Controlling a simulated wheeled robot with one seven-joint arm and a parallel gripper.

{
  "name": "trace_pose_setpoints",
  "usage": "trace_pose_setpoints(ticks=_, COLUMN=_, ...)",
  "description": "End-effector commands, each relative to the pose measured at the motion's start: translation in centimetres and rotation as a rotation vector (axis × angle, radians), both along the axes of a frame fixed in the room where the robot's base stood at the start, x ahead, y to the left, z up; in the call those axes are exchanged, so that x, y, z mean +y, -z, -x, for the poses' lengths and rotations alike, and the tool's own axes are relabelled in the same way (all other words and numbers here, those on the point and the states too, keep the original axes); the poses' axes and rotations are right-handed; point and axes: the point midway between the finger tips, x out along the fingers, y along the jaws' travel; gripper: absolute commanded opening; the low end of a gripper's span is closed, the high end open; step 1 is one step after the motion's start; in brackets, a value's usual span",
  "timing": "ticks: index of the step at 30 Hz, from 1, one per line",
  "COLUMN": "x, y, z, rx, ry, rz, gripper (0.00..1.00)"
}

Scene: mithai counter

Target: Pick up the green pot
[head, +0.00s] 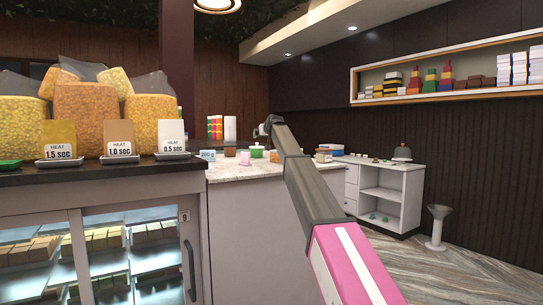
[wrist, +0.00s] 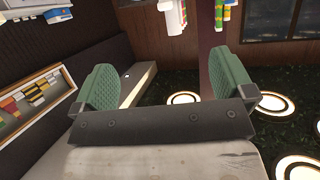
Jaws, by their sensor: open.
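The green pot (head: 257,152) stands on the pale marble counter (head: 224,172), small and far off in the head view. My arm stretches toward the counter, and its far end shows above and just right of the pot; the fingers cannot be made out there. In the wrist view my gripper (wrist: 161,62) is open, its two green-padded fingers wide apart with nothing between them. The green pot cannot be made out in the wrist view.
A brown pot (head: 229,152), a pink cup (head: 245,159) and other small items stand near the green pot. Large snack bags (head: 86,106) sit on the glass display case (head: 130,250) at left.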

Motion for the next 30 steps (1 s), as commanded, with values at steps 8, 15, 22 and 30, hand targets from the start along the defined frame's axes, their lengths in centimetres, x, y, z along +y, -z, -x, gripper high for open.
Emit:
trace_pose_setpoints(ticks=8, x=3.5, y=0.9, z=-1.2, rx=0.030, ry=-0.033, rz=0.033, gripper=1.00)
trace_pose_setpoints(ticks=15, x=4.6, y=2.1, z=-4.2, rx=0.030, ry=-0.031, rz=0.032, gripper=1.00)
trace_pose_setpoints(ticks=22, x=5.2, y=2.9, z=-5.5, rx=0.028, ry=-0.031, rz=0.031, gripper=1.00)
trace_pose_setpoints(ticks=30, x=6.4, y=4.4, z=-8.2, rx=0.029, ry=-0.031, rz=0.032, gripper=1.00)
